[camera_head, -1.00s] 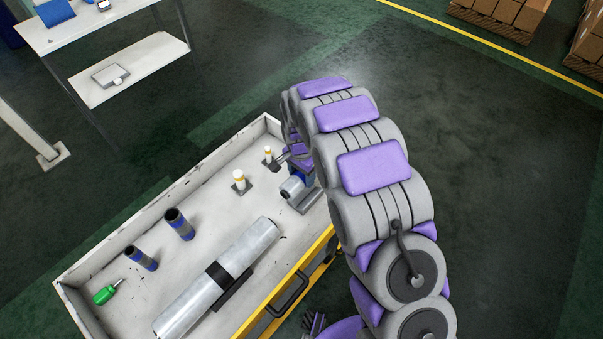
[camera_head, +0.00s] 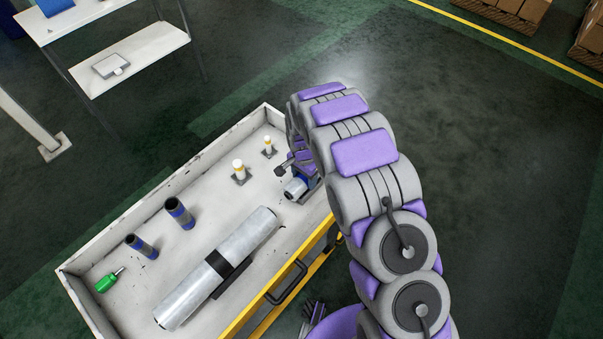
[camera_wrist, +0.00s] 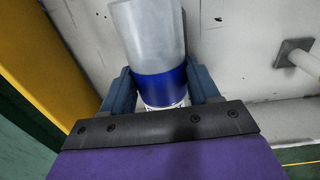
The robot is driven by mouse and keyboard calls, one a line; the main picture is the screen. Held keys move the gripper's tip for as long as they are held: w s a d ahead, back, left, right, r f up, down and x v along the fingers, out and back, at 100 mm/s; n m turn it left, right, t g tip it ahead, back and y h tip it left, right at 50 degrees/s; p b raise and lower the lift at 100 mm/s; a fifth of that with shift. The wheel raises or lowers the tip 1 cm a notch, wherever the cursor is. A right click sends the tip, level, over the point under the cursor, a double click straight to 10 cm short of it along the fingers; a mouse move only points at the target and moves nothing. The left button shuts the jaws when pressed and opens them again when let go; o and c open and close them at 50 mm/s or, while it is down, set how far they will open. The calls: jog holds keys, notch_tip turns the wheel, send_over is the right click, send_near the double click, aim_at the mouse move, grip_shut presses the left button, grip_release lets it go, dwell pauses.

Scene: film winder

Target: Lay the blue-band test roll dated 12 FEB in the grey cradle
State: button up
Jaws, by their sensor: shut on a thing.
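My gripper (camera_wrist: 161,84) is shut on a silver-grey roll (camera_wrist: 148,35) with a blue band (camera_wrist: 160,84). Its two blue jaws sit on either side of the band. A bit of white with dark marks shows below the band, too small to read; no date can be made out. In the head view the roll (camera_head: 295,188) is near the right edge of the tray, below my gripper, which my arm partly covers. I cannot tell whether the roll touches anything beneath it. The grey cradle is not clearly visible there.
The pale tray (camera_head: 180,250) has raised walls.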

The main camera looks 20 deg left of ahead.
jog(key=shift+d+r, duration=0.15)
jog(key=shift+d, duration=0.25)
jog(key=shift+a, duration=1)
jog(key=o, duration=0.9)
jog(key=shift+d, duration=0.25)
jog(key=shift+c, duration=0.2)
jog(key=o, duration=0.3)
jog(key=shift+d, duration=0.2)
jog(key=shift+o, duration=1)
jog(key=shift+a, duration=0.2)
notch_tip(320, 180, up, 17)
jog(key=p, duration=0.3)
jog(key=shift+a, duration=0.35)
